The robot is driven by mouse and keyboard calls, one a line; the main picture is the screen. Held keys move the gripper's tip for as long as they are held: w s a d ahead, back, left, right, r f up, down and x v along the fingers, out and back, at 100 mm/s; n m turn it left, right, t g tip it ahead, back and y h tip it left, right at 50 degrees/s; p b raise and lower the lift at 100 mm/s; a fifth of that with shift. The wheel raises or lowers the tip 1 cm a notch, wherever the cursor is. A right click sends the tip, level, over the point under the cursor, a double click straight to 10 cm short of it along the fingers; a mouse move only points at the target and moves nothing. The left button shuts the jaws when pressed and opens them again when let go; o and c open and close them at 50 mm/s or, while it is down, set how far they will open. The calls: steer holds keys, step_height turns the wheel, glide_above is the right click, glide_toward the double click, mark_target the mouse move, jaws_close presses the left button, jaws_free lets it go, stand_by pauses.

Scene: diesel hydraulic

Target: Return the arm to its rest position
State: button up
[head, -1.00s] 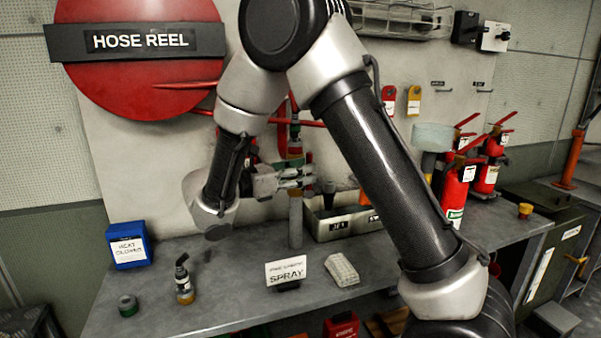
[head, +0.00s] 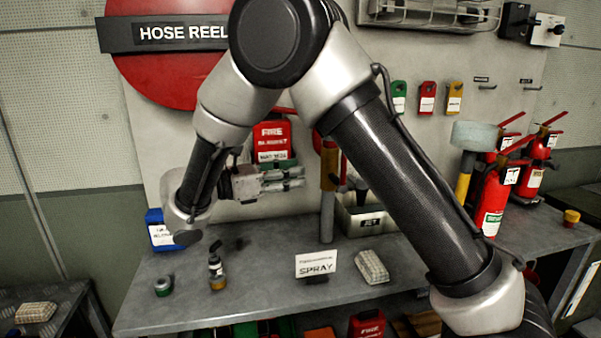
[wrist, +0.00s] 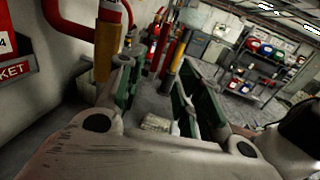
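My arm is folded in front of the wall board in the head view, with its elbow high and its wrist low on the left. My gripper (head: 300,178) points right, above the back of the workbench (head: 260,282). It is open and empty; the wrist view shows a clear gap between its fingers (wrist: 152,90). An upright grey tube with an orange upper part (head: 328,190) stands just right of the fingertips in the head view, apart from them as far as I can tell.
A SPRAY sign (head: 316,263), a beige block (head: 371,267), a small bottle (head: 216,272) and a green tape roll (head: 163,287) lie on the bench. Red extinguishers (head: 490,200) stand at right. A red fire-blanket box (head: 273,141) hangs behind my gripper.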

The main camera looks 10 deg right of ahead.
steer(key=s+d+f+m+g+y, duration=0.2)
steer(key=s+d+f+y, duration=0.15)
steer(key=f, duration=0.45)
steer(key=s+d+m+g+y, duration=0.3)
steer(key=s+d+m+y, duration=0.2)
steer(key=s, duration=0.1)
steer(key=s+d+r+m+t+y, duration=0.3)
steer(key=s+d+r+m+y, duration=0.1)
steer(key=s+d+m, duration=0.2)
steer(key=s+d+r+m+t+y, duration=0.3)
steer(key=s+d+r+m+y, duration=0.2)
steer(key=s+d+m, duration=0.2)
steer(key=shift+s+d+r, duration=0.15)
steer(key=shift+d+r, duration=0.1)
steer(key=shift+d, duration=1)
